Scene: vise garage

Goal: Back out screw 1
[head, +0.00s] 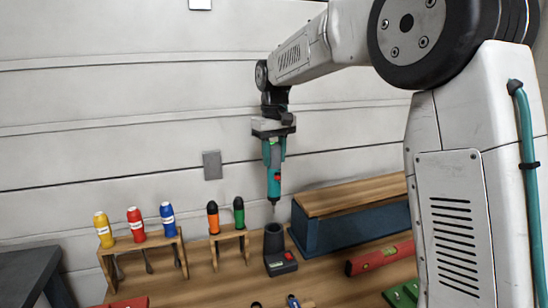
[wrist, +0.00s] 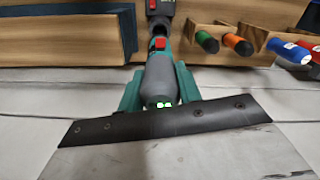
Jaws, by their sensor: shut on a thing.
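My gripper (head: 273,142) is shut on a teal and dark grey electric screwdriver (head: 274,178) with a red button. The screwdriver hangs upright, bit down, above the black holder (head: 274,241) on the bench, its tip just over the holder's mouth or slightly behind it. In the wrist view the screwdriver's grey body (wrist: 160,78) sits between the teal fingers of my gripper (wrist: 160,85), with green lights at its near end. Screw 1 cannot be made out in either view.
Wooden racks hold yellow, red and blue screwdrivers (head: 135,224) and orange and green ones (head: 239,212), left of the holder. A blue box with a wooden top (head: 345,226) stands right of it. A red spirit level (head: 380,257) lies at front right. The wall is behind.

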